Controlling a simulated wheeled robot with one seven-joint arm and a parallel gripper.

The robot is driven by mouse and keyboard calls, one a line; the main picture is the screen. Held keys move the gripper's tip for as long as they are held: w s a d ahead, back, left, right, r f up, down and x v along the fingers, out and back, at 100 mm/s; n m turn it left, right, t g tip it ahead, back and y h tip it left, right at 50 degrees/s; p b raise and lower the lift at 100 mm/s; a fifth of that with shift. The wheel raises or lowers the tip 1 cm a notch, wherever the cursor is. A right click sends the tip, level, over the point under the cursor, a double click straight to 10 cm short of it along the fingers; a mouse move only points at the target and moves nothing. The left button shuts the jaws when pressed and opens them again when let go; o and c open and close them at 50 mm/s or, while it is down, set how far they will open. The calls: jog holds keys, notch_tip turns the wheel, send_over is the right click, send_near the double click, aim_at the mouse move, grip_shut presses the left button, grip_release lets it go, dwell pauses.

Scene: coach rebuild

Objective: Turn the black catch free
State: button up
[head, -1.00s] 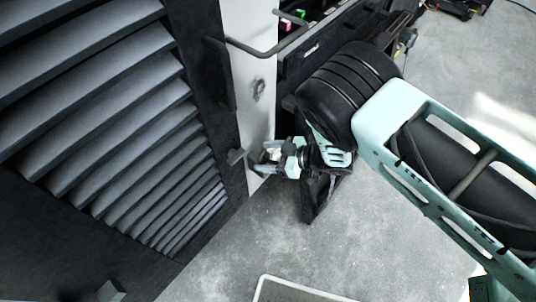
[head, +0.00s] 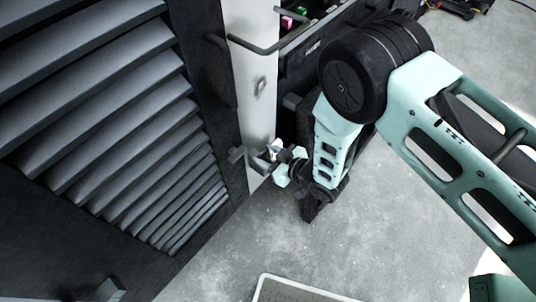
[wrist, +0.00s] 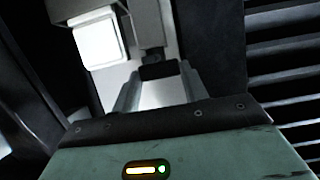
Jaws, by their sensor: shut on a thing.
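The black catch shows in the wrist view (wrist: 158,71) as a small dark block at the end of a grey bar, between my fingertips. My gripper (wrist: 157,85) is shut on it, with one finger on each side. In the head view my gripper (head: 268,159) is at the lower part of the pale upright post (head: 257,95), beside the louvred panel. There the fingers and wrist hide most of the catch, and I cannot tell its exact angle.
A dark louvred panel (head: 110,130) fills the left. A bent dark handle (head: 262,48) juts out above my gripper. A white square block (wrist: 100,40) is close to my fingers in the wrist view. A pale-rimmed tray (head: 300,288) lies on the grey floor, otherwise clear nearby.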

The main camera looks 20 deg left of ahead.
jog(key=o, duration=1)
jog(key=b+v, duration=0.2)
jog(key=v, duration=1.5)
jog(key=shift+s+d+r, duration=0.15)
jog(key=shift+r, duration=0.1)
